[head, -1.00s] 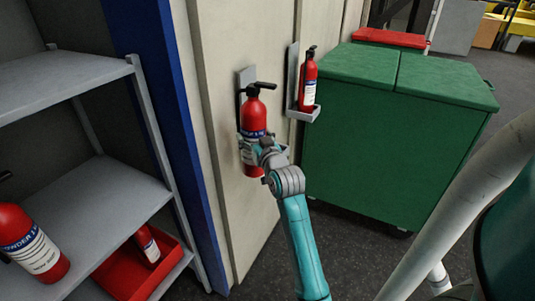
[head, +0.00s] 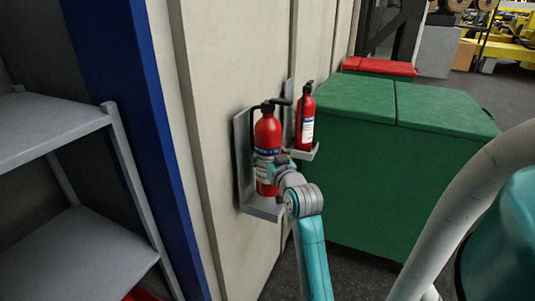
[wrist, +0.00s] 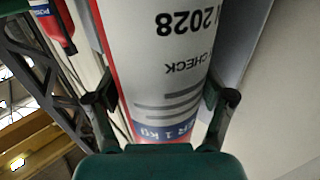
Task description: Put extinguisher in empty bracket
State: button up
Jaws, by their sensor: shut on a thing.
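My gripper (wrist: 160,110) is shut on a red fire extinguisher with a white label (wrist: 165,60), its fingers on both sides of the body in the wrist view. In the head view this extinguisher (head: 267,138) is upright at the near grey wall bracket (head: 243,165), in front of its back plate and over its bottom ledge. I cannot tell whether its base touches the ledge. My gripper hides part of the lower body. A second extinguisher (head: 306,118) stands in the far bracket (head: 303,154) to the right.
Grey shelves (head: 60,140) stand at the left beside a blue post (head: 125,90). A green bin (head: 400,160) stands to the right of the brackets, with a red-lidded bin (head: 380,67) behind it. Dark floor shows below.

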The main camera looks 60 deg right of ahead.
jog(key=shift+f, duration=2.8)
jog(key=o, duration=1.7)
jog(key=shift+f, duration=0.2)
jog(key=shift+r, duration=0.15)
jog(key=v, duration=1.2)
